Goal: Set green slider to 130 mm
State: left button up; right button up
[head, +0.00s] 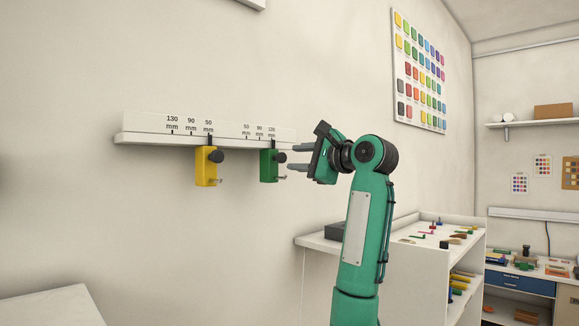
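A white wall rail (150,139) carries a scale marked 130, 90 and 50 mm on the left half, and a similar set on the right half. The green slider (268,166) hangs on the right half, its dark pointer under the outermost right label, which looks like 130 mm. It has a dark knob (282,157) and a small metal pin. My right gripper (291,158) is open, its two fingers pointing left, just right of the green slider by the knob. I see no grip; exact contact cannot be told. My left gripper is not in view.
A yellow slider (205,167) hangs on the left half near the 50 mm label. A white shelf unit (406,258) with small coloured pieces stands at lower right. A colour chart (419,74) hangs above. The wall below the rail is clear.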

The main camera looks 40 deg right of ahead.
jog(key=s+d+b, duration=0.1)
jog(key=s+b, duration=0.2)
jog(key=s, duration=0.6)
jog(key=shift+s+b, duration=0.3)
jog(key=shift+s, duration=0.1)
